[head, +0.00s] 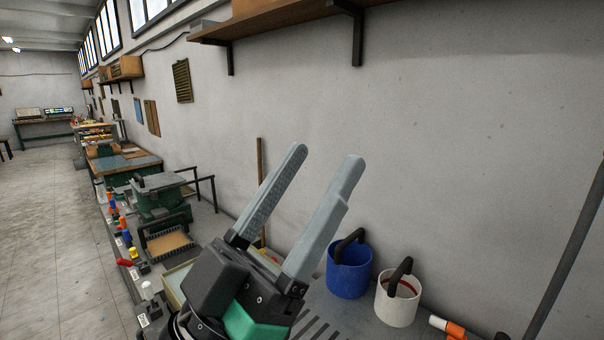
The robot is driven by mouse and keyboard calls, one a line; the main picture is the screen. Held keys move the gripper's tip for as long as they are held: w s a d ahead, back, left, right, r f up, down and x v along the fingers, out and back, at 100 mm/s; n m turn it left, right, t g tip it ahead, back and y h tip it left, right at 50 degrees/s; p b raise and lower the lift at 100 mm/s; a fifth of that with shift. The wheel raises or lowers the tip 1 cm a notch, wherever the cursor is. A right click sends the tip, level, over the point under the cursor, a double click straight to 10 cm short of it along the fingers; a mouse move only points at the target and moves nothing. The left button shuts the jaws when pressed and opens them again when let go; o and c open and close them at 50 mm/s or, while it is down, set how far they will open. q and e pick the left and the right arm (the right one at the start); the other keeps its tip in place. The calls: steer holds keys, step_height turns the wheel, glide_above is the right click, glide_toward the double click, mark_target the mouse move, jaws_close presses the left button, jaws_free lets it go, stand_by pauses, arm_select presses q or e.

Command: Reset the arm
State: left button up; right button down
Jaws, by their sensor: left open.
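My left gripper (324,157) shows large in the lower middle of the head view. Its two long grey fingers point up and to the right, spread apart, with nothing between them. The black wrist body with a green part sits below them. The gripper is raised in front of the grey wall and the work surface, touching nothing that I can see. It hides part of the surface behind it. My right gripper is not in view.
A blue bucket (349,277) and a white bucket (397,303) stand right of the gripper. A wooden shelf (270,22) runs along the wall above. Benches with tools and a green machine (160,204) line the left. Grey floor (45,230) is open.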

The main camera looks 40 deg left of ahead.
arm_select(q)
steer(key=shift+s+d+r+t, duration=0.1)
steer(key=shift+s+r+t, duration=0.3)
steer(key=shift+s+r, duration=0.35)
steer(key=shift+w, duration=0.1)
step_height(320, 180, up, 29)
steer(key=p, duration=2.9)
steer(key=shift+r, duration=0.15)
